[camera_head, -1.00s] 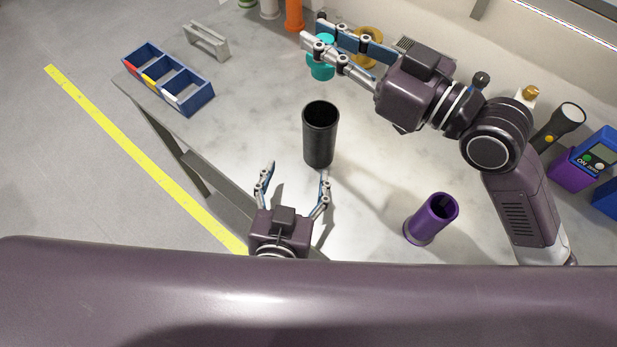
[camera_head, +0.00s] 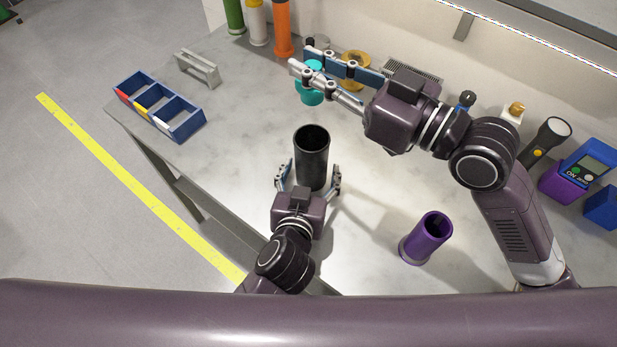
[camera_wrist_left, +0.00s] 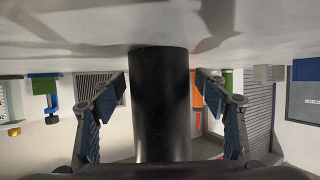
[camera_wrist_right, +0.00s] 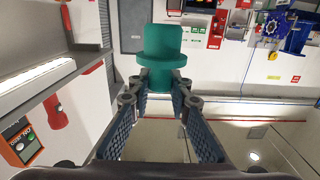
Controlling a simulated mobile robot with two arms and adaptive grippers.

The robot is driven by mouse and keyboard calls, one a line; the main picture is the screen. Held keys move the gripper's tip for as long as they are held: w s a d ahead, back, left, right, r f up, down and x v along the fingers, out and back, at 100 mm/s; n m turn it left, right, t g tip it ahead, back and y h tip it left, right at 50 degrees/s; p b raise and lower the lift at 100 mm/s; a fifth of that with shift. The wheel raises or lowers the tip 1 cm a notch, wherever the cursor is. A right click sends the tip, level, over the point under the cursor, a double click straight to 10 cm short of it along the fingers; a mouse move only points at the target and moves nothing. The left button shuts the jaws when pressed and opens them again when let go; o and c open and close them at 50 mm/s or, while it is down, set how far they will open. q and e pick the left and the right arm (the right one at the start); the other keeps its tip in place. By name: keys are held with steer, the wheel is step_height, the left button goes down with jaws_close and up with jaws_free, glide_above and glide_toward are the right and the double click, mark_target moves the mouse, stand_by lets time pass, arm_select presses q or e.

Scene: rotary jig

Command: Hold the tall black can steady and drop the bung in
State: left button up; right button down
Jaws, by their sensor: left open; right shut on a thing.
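The tall black can (camera_head: 311,158) stands upright on the table with its open top facing up. My left gripper (camera_head: 308,181) is open, with its fingers on either side of the can. In the left wrist view the can (camera_wrist_left: 161,105) stands between the two fingers, with gaps on both sides. My right gripper (camera_head: 312,76) is shut on the teal bung (camera_head: 309,95), up behind the can in the head view. The right wrist view shows the flanged bung (camera_wrist_right: 163,45) between the fingertips. The can's lower part is partly hidden by my left gripper.
A purple tube (camera_head: 427,238) stands right of the can. A blue compartment tray (camera_head: 185,128) and a grey bracket (camera_head: 198,68) are at the left. An orange cylinder (camera_head: 282,30), a yellow ring-like object (camera_head: 355,62) and a flashlight (camera_head: 547,140) stand along the back and right.

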mark_target(313, 127)
arm_select(q)
steer(key=shift+w, duration=0.15)
steer(key=c, duration=1.3)
steer(key=shift+o, duration=0.2)
arm_select(e)
steer(key=shift+f, duration=6.5)
steer(key=c, duration=1.7)
jaws_free()
steer(key=shift+s, duration=0.1)
steer(key=shift+v, duration=3.75)
